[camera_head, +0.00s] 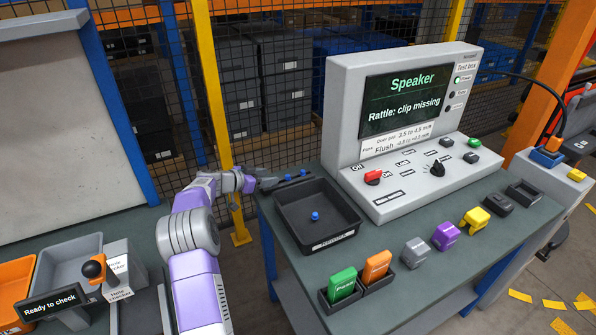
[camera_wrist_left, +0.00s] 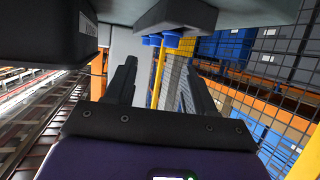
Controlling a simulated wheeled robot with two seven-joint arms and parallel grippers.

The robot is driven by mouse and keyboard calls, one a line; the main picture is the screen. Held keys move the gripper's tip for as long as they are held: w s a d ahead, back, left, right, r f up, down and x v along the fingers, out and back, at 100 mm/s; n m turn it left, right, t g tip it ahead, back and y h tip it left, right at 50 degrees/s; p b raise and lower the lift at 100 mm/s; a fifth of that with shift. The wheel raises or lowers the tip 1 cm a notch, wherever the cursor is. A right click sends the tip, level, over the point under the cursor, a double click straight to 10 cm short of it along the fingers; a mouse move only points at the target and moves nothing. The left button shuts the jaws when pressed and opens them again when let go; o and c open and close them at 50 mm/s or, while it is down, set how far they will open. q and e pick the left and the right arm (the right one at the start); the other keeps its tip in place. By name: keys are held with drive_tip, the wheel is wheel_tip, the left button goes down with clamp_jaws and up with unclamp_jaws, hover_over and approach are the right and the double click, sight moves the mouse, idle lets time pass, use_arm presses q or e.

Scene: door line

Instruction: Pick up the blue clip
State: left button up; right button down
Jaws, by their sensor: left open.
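A small blue clip (camera_head: 315,216) stands on the floor of the black tray (camera_head: 341,228) in the head view. Two more small blue pieces (camera_head: 289,177) are at the tray's far edge, just beyond my left gripper (camera_head: 266,183). My left gripper is at the tray's far left corner, open, with nothing seen between its fingers. In the left wrist view two blue pieces (camera_wrist_left: 161,41) show ahead, between and beyond the open fingers (camera_wrist_left: 160,75), apart from them. Whether the fingers touch the tray rim is hard to tell. My right gripper is out of view.
A grey test box (camera_head: 400,120) with a screen and knobs stands behind the tray. Green (camera_head: 342,284), orange (camera_head: 376,264), grey, purple and yellow pieces line the table's front. A mesh fence and yellow post (camera_head: 215,90) rise behind my arm.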

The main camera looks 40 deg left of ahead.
sight(288, 175)
use_arm(q)
drive_tip(key=shift+x, duration=0.95)
drive_tip(key=x, duration=0.2)
drive_tip(key=d+x, duration=0.1)
drive_tip(key=x, duration=0.1)
drive_tip(key=shift+f+b, duration=0.1)
drive_tip(key=shift+b, duration=0.2)
drive_tip(key=shift+w+f, duration=0.15)
drive_tip(key=shift+w, duration=0.35)
drive_tip(key=shift+c, duration=0.4)
clamp_jaws()
